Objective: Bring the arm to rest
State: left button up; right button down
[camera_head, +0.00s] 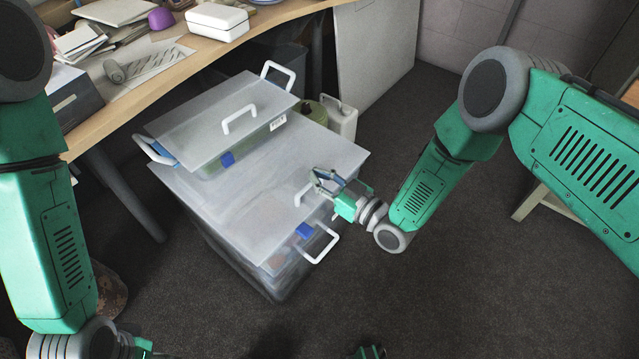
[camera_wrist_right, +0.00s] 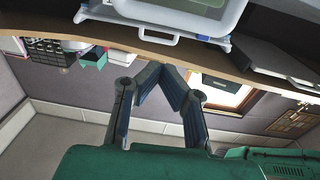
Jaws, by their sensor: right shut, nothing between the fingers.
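My right arm (camera_head: 423,190) is green and comes in from the right in the head view. Its gripper (camera_head: 318,180) is over the right part of the large lidded bin, near a white handle; I cannot tell whether it touches. In the right wrist view the gripper (camera_wrist_right: 163,70) has its two dark fingers meeting at the tips, with nothing between them. My left arm (camera_head: 62,240) hangs down the left side of the head view. Green parts show at the bottom edge of that view, but the left gripper's jaws cannot be made out.
A large translucent bin (camera_head: 250,215) stands on the dark carpet, with a smaller lidded box (camera_head: 200,125) on it. A wooden desk (camera_head: 165,85) with papers and a white case (camera_head: 217,20) is behind. A jug (camera_head: 343,120) stands beside the bins. Carpet at lower right is clear.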

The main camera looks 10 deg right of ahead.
jog(key=s+d+f+m+g+h+p, duration=0.2)
jog(key=s+d+g+h+p, duration=0.1)
jog(key=s+d, duration=0.35)
jog(key=s+d+f+m+g+h+p, duration=0.25)
jog(key=s+d+h, duration=0.2)
jog(key=s, duration=0.35)
pick_arm(q)
notch_tip(320, 180, up, 10)
jog(key=p, duration=0.4)
jog(key=shift+d+r, duration=0.2)
pick_arm(e)
jog(key=s+d+r+m+g+h, duration=0.1)
jog(key=s+d+r+g+h, duration=0.1)
jog(key=s+d, duration=0.4)
jog(key=s+d+r+m+g+h, duration=0.2)
jog(key=s+d+r+g, duration=0.3)
jog(key=s, duration=0.8)
jog(key=shift+s+d+r+h, duration=0.15)
jog(key=shift+d+r+h, duration=0.25)
jog(key=shift+r+h, duration=0.15)
pick_arm(q)
jog(key=shift+a, duration=0.1)
pick_arm(e)
jog(key=shift+a+m, duration=0.15)
jog(key=shift+m, duration=0.1)
